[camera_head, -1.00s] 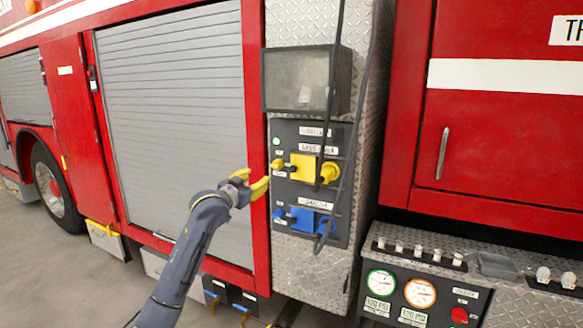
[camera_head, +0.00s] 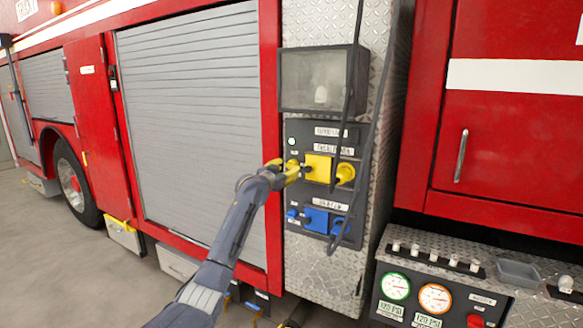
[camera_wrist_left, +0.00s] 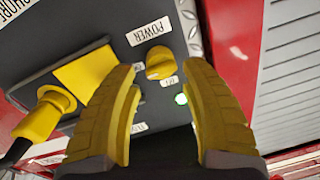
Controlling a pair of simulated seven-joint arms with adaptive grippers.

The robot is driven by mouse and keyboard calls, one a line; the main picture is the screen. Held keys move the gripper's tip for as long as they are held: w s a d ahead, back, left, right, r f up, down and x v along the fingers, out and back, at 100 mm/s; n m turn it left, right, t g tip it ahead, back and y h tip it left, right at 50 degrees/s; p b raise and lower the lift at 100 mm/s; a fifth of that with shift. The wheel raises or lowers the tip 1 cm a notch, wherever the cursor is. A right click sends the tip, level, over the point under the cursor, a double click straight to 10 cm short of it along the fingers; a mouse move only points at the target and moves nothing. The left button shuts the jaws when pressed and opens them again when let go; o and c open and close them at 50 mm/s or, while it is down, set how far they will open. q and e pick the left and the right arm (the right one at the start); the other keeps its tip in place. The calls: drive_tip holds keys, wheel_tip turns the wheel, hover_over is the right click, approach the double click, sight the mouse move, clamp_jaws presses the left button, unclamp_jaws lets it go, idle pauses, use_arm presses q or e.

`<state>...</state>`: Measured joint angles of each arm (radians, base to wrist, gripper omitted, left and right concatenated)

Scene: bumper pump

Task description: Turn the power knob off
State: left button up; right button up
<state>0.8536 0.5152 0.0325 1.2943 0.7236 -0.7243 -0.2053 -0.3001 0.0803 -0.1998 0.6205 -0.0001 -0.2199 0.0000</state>
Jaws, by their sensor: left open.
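The yellow power knob (camera_wrist_left: 160,62) sits on a dark panel below a white POWER label (camera_wrist_left: 148,31) in the left wrist view. My left gripper (camera_wrist_left: 163,72) is open, with its yellow fingers on either side of the knob and no clear contact visible. In the head view my left gripper (camera_head: 286,171) is at the panel's left edge and largely covers the knob. My right gripper is not seen.
A yellow socket cover (camera_head: 318,168) with a yellow plug (camera_head: 345,173) is right of the knob. Blue fittings (camera_head: 316,220) are below. Black cables hang across the panel. A grey shutter (camera_head: 190,120) lies to the left and a gauge box (camera_head: 425,298) to the lower right.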

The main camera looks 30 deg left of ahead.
sight(290, 167)
use_arm(q)
drive_tip(key=shift+w+a, duration=0.2)
drive_tip(key=shift+w, duration=1.85)
drive_tip(key=shift+c, duration=0.4)
clamp_jaws()
